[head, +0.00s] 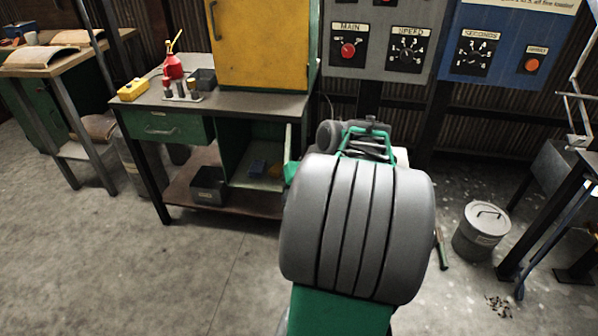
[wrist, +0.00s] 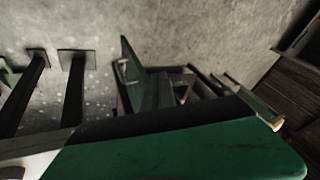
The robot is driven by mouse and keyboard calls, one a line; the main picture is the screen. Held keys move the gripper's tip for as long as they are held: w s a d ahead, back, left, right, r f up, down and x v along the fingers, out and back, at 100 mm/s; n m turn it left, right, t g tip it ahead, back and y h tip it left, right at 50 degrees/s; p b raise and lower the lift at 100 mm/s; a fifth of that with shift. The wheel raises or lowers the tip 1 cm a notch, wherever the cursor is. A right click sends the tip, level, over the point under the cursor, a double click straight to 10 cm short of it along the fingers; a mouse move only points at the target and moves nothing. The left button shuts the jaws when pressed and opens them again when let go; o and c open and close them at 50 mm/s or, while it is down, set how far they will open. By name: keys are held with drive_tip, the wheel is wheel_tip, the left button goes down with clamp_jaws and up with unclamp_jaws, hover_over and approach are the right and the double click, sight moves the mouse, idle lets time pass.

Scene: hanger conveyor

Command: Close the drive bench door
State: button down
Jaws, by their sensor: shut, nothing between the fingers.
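The drive bench (head: 250,103) stands left of centre in the head view, with a dark top and green front. Its right compartment (head: 238,150) is open and its inside shows. The bench door (head: 290,143) stands open at the right side of that opening, seen nearly edge-on, its lower part hidden by my arm. In the wrist view a green panel with a pale handle (wrist: 131,72) stands out at an angle; I cannot tell if it is the door or the drawer front.
A closed green drawer (head: 165,128) is left of the opening. A dark bin (head: 209,186) sits on the lower shelf (head: 240,204). A yellow cabinet (head: 258,45) stands on top. A lidded can (head: 480,232) is at right. The floor (head: 150,270) in front is clear.

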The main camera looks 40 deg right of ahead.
drive_tip(key=s+d+r+m+t+p, duration=0.1)
drive_tip(key=s+d+r, duration=0.1)
drive_tip(key=d, duration=0.3)
drive_tip(key=s+d+r+m+t+p, duration=0.1)
drive_tip(key=s+d+r, duration=0.15)
drive_tip(key=d, duration=0.25)
drive_tip(key=w+a+r+b+x, duration=0.1)
drive_tip(key=a+b+x, duration=0.1)
drive_tip(key=x, duration=1)
drive_tip(key=shift+a+h+b, duration=0.15)
drive_tip(key=shift+h+b, duration=0.15)
drive_tip(key=shift+b, duration=0.5)
drive_tip(key=shift+w+f, duration=0.1)
